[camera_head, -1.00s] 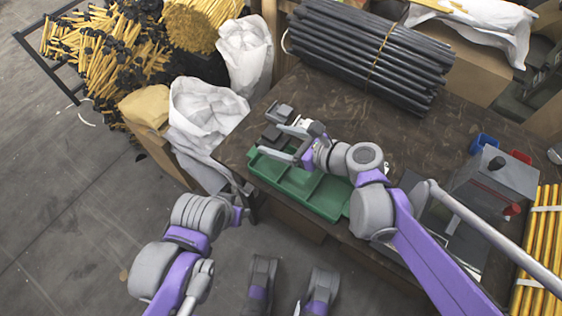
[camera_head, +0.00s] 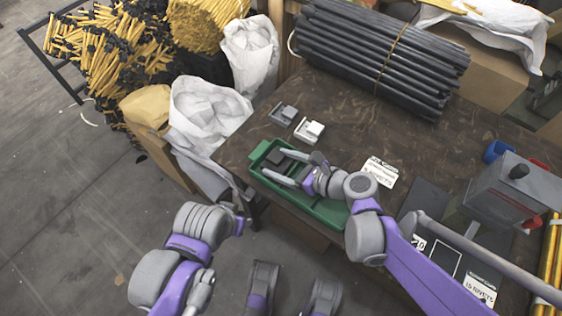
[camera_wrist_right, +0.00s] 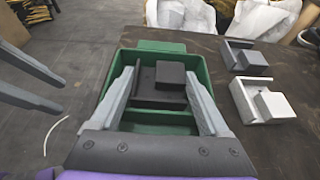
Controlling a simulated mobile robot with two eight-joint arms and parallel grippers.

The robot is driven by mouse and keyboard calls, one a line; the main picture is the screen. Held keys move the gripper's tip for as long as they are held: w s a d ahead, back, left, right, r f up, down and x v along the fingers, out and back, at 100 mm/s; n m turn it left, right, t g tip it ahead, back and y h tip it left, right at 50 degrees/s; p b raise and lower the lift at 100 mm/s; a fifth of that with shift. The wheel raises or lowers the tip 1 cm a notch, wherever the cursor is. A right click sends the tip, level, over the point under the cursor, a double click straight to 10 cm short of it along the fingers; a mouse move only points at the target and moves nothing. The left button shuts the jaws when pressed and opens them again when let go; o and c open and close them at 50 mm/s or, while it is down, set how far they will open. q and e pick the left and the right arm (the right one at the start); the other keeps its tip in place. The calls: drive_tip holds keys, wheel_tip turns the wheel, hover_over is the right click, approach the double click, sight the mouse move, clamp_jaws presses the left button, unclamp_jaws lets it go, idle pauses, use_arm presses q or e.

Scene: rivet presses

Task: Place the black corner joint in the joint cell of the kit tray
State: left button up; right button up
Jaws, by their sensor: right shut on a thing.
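The black corner joint (camera_wrist_right: 171,76) is between the fingers of my right gripper (camera_wrist_right: 165,95), which is shut on it. In the head view my right gripper (camera_head: 284,168) is over the left end of the green kit tray (camera_head: 328,213), and the joint (camera_head: 275,157) shows dark between the fingertips. In the wrist view the joint lies within the outline of the tray's end cell (camera_wrist_right: 140,47); whether it touches the floor cannot be told. My arm hides much of the tray. My left gripper (camera_wrist_right: 28,78) shows at the wrist view's left edge, fingers apart and empty.
A grey joint (camera_head: 284,113) and a whitish joint (camera_head: 309,130) lie on the table behind the tray. A bundle of black tubes (camera_head: 382,55) lies at the back. A label card (camera_head: 379,172) and a grey press (camera_head: 503,190) are to the right.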

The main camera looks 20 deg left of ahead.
drive_tip(key=o, duration=1.1)
drive_tip(key=shift+f, duration=0.15)
drive_tip(key=shift+r, duration=0.3)
drive_tip(key=p+v, duration=0.2)
drive_tip(key=v, duration=1)
drive_tip(key=shift+f+p, duration=0.15)
drive_tip(key=shift+p, duration=0.2)
